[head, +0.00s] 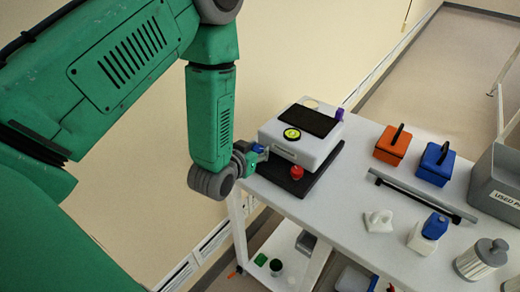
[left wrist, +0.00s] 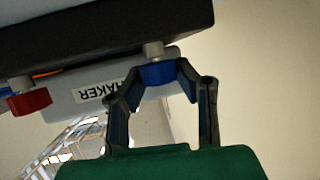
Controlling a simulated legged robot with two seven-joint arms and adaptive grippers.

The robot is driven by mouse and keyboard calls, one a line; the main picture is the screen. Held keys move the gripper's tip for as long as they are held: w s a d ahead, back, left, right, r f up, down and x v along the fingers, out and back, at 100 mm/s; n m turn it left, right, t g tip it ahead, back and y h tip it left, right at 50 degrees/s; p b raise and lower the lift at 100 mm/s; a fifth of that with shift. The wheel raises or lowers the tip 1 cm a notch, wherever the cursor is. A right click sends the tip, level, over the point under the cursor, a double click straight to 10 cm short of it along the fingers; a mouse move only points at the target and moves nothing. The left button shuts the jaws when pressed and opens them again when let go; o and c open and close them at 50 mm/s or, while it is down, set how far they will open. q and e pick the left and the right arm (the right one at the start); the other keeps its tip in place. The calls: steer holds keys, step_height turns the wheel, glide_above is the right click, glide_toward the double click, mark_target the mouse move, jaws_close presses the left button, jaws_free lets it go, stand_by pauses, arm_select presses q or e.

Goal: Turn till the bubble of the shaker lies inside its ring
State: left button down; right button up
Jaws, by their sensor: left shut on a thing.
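The shaker (head: 285,154) is a white box with a dark top plate, standing on a black base plate (head: 313,176). Its round yellow-green level (head: 292,134) has a dark rim; the bubble is too small to place against the ring. A red knob (head: 297,172) is at the near corner and a blue knob (head: 257,148) at the left corner. In the left wrist view the SHAKER label is upside down, with the red knob (left wrist: 29,103) at left. My left gripper (left wrist: 158,72) is shut on the blue knob (left wrist: 157,74). My right gripper is out of view.
On the white table (head: 345,215) stand an orange box (head: 392,147), a blue box (head: 433,165), a dark bar, a white bottle with blue cap (head: 428,232), a white piece (head: 378,221) and a ribbed canister (head: 482,260). A grey bin (head: 497,180) is at right. A lower shelf holds small items.

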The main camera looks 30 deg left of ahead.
arm_select(q)
steer(key=shift+s+f, duration=0.2)
steer(key=shift+f, duration=0.05)
steer(key=shift+f+n+y, duration=0.1)
steer(key=shift+n+y, duration=0.5)
steer(key=n+g+y, duration=0.1)
steer(key=n+y, duration=0.2)
steer(key=shift+d+g+y, duration=0.3)
steer(key=shift+g, duration=0.1)
steer(key=n+g+y, duration=0.1)
steer(key=n+y, duration=0.1)
steer(key=shift+n+g+y, duration=0.3)
steer(key=shift+n, duration=0.1)
steer(key=shift+w+n+g+y, duration=0.1)
steer(key=shift+n+g+y, duration=1.2)
steer(key=shift+n+g, duration=0.3)
steer(key=shift+n, duration=0.4)
steer(key=c, duration=1.2)
jaws_free()
steer(key=shift+w+r, duration=0.15)
steer(key=shift+r, duration=0.05)
